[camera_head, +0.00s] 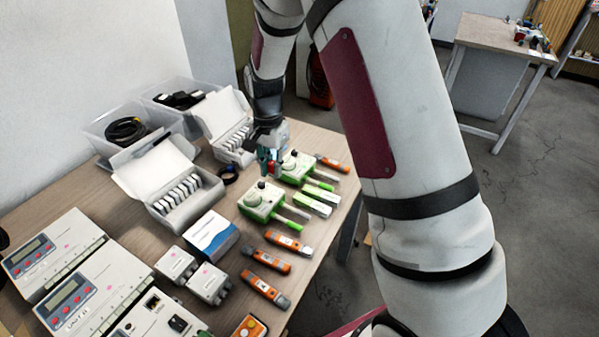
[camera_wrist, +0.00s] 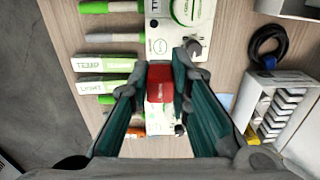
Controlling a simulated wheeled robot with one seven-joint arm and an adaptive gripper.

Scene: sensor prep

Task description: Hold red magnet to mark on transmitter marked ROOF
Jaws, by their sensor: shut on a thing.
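My gripper (camera_wrist: 160,88) is shut on the red magnet (camera_wrist: 159,82), a small red block between its green-lined fingers. In the head view my gripper (camera_head: 270,163) is over the transmitters, beside the far one. The far green-and-white transmitter (camera_head: 297,166) is partly hidden by it; in the wrist view its white face (camera_wrist: 158,122) shows below the magnet. The near transmitter (camera_head: 263,201) also shows at the top of the wrist view (camera_wrist: 185,15). I cannot read ROOF on either, and cannot tell whether the magnet touches a transmitter.
Green-and-white boxes (camera_head: 316,203) and orange pens (camera_head: 288,243) lie to the right. White card boxes (camera_head: 165,180) and a black cable ring (camera_head: 228,175) lie left. A blue-and-white box (camera_head: 211,236) and controllers (camera_head: 85,300) stand nearer. The table's right edge is close.

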